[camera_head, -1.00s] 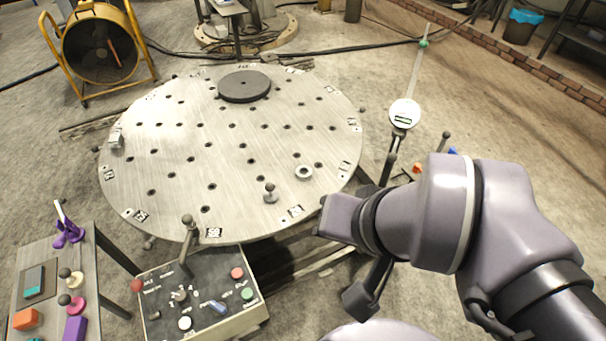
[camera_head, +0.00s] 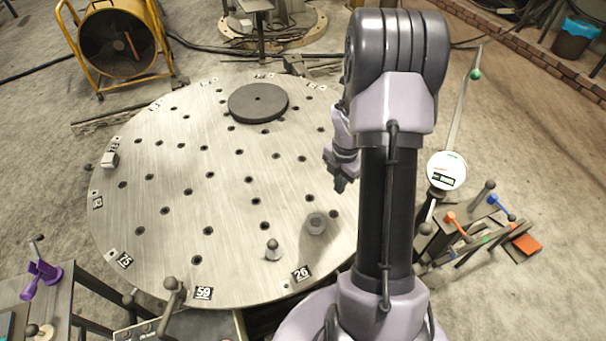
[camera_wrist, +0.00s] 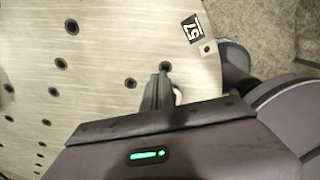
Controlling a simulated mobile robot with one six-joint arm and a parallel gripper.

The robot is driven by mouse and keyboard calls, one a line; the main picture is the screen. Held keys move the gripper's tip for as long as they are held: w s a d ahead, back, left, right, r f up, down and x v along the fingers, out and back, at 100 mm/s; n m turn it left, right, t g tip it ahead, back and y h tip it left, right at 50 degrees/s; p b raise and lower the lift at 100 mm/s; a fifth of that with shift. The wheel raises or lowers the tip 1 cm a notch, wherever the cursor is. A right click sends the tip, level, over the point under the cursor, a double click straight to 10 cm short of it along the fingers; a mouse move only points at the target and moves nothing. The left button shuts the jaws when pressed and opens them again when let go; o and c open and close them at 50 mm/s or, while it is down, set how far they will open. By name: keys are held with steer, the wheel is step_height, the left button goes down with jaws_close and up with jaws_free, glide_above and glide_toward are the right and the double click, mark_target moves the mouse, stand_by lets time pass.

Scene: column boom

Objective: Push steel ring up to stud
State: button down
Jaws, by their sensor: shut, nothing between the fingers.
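The steel ring (camera_head: 316,222) lies flat on the round perforated table, in shade in the head view. The stud (camera_head: 272,250), a short post with a round knob, stands to the left of the ring and nearer the table's front edge. A clear gap separates them. My gripper (camera_head: 340,187) points down over the table, beyond the ring and slightly right of it. In the wrist view my gripper (camera_wrist: 160,72) shows its fingers together and empty. A pale curved edge (camera_wrist: 178,94) shows beside the fingers, probably the ring, mostly hidden. The stud is not seen there.
The round table (camera_head: 165,245) has many holes and numbered edge labels. A dark disc (camera_head: 258,103) lies at its far side and a small block (camera_head: 109,160) at its left edge. A dial gauge (camera_head: 446,171) and several levers stand right of my arm. The table's middle is clear.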

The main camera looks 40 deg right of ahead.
mark_target(326, 218)
steer(key=f+b, duration=0.1)
steer(key=f, duration=0.2)
steer(key=f+b, duration=0.1)
steer(key=f, duration=0.2)
steer(key=f+b, duration=0.2)
steer(key=f, duration=0.1)
steer(key=shift+s+a+f, duration=0.2)
steer(key=shift+s, duration=0.2)
steer(key=a+b, duration=0.1)
steer(key=a, duration=0.2)
steer(key=shift+a+b, duration=0.15)
steer(key=shift+b, duration=0.15)
steer(key=shift+a, duration=0.35)
steer(key=shift+r, duration=0.1)
